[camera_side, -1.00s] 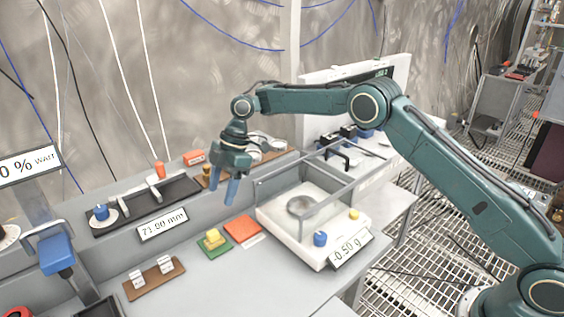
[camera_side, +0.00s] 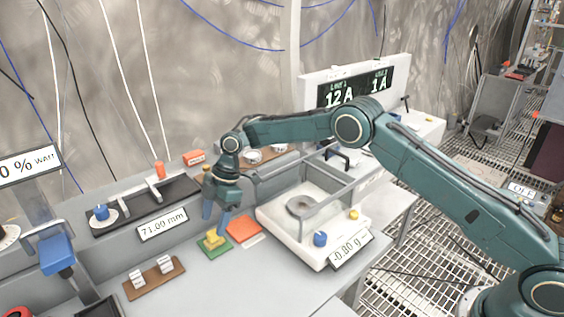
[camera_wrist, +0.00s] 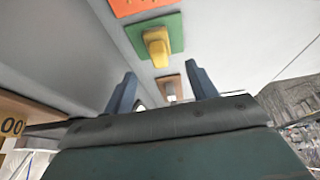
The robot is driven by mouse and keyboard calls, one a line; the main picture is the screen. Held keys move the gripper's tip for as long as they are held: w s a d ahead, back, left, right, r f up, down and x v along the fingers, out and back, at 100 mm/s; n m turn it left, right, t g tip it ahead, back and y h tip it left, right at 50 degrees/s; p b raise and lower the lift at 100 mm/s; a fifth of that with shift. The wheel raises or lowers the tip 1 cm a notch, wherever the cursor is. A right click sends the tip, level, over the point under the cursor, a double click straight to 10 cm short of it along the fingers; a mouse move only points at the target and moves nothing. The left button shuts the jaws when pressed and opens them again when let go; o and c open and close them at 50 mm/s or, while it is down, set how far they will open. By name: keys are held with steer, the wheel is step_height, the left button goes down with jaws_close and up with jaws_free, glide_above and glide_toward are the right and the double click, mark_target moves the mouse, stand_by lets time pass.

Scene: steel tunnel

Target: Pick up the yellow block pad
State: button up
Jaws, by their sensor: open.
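The yellow block pad (camera_side: 214,240) sits on a green square plate (camera_side: 206,249) on the grey bench, left of the orange plate. In the wrist view the yellow block pad (camera_wrist: 157,46) lies on the green plate (camera_wrist: 136,30), beyond the fingertips. My gripper (camera_side: 214,222) is open and empty, just above the yellow block pad in the side view, with its blue fingers pointing down. In the wrist view my gripper (camera_wrist: 163,76) shows its two fingers apart. Whether the fingers touch the pad is hard to tell.
An orange plate (camera_side: 244,230) lies right beside the green one. The balance (camera_side: 297,243), with a raised frame, stands further right. A brown tray with white pieces (camera_side: 153,279) lies to the left. A dark rail with a 71.09 mm label (camera_side: 163,223) runs behind.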

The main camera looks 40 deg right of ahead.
mark_target(210, 233)
steer(key=shift+x, duration=2.6)
steer(key=shift+a, duration=0.1)
steer(key=c, duration=1.1)
steer(key=shift+o, duration=0.2)
steer(key=shift+r, duration=0.1)
steer(key=shift+r, duration=4.95)
